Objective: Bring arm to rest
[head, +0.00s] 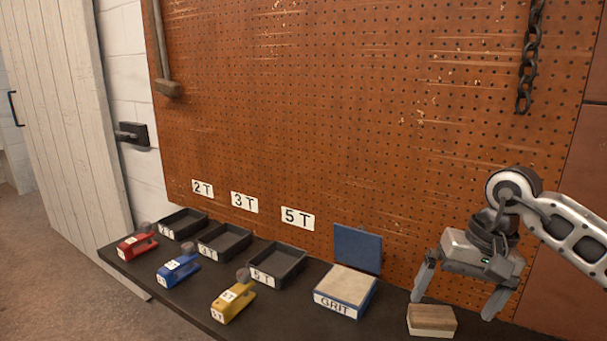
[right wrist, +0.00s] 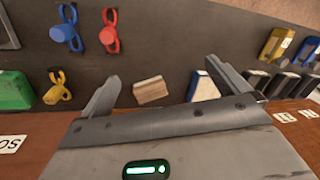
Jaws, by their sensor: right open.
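My right gripper (head: 455,302) is on the right side of the head view, with its fingers spread apart and pointing down. It is open and nothing is held between its fingers. A wooden block (head: 432,320) with a pale lower part lies on the dark bench below it, near the left finger in the picture. In the right wrist view the block (right wrist: 150,91) shows between the two fingers of the open gripper (right wrist: 162,70), apart from both. My left gripper is not in view.
The dark bench (head: 283,325) holds the GRIT box (head: 345,290), black trays (head: 275,263) and red (head: 137,244), blue (head: 178,269) and yellow (head: 233,301) tools. A pegboard (head: 350,120) rises behind, with a hanging chain (head: 528,60). The right wrist view adds a green bin (right wrist: 14,91).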

